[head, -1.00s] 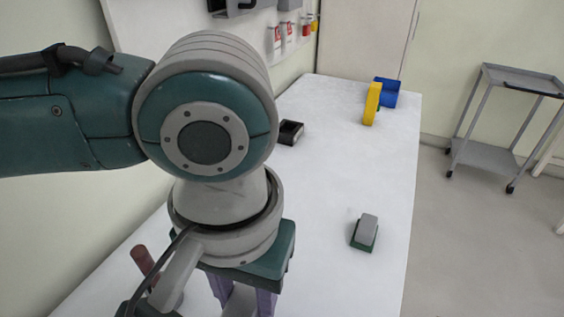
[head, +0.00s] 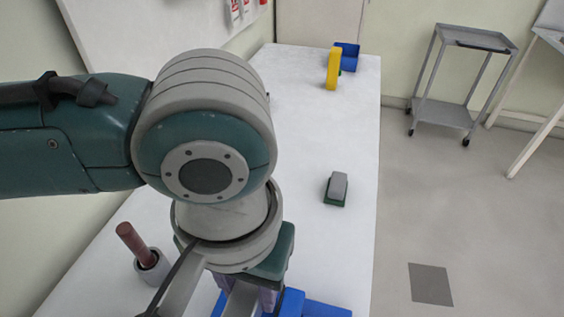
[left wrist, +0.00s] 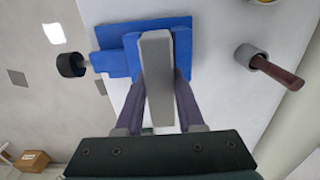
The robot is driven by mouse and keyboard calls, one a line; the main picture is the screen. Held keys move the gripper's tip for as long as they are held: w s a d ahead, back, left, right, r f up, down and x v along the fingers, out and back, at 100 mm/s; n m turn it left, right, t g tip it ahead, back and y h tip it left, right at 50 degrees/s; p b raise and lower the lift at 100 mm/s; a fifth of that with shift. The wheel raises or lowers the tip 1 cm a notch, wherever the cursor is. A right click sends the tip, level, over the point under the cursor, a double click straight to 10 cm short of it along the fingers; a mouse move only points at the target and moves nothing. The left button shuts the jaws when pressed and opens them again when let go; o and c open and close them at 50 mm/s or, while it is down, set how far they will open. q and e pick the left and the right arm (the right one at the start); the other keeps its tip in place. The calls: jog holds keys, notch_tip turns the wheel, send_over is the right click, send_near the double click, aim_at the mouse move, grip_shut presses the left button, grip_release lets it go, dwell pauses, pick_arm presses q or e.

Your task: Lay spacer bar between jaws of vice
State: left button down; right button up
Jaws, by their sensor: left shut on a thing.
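The spacer bar, a long light grey block (left wrist: 158,85), is held between the purple fingers of my left gripper (left wrist: 158,95) in the left wrist view. The blue vice (left wrist: 112,62) lies beyond the bar in that view, with a black round end (left wrist: 71,65) on its left side. The bar overlaps the vice in the picture and hides the middle of it, so I cannot tell whether they touch. In the head view the vice (head: 292,303) shows at the bottom edge, partly behind my left gripper and arm. My right gripper is not in view.
A brown-red rod stands in a grey cup (head: 152,268) left of my arm. A green and grey block (head: 336,188) lies on the white table (head: 300,120). A yellow piece (head: 333,70) and a blue bin (head: 348,57) stand at the far end. A grey trolley (head: 442,113) stands right.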

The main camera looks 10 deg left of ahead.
pick_arm(q)
jog(key=shift+f+b, duration=1.4)
jog(key=shift+f, duration=0.95)
jog(key=shift+f, duration=0.1)
jog(key=shift+c, duration=2.2)
grip_release()
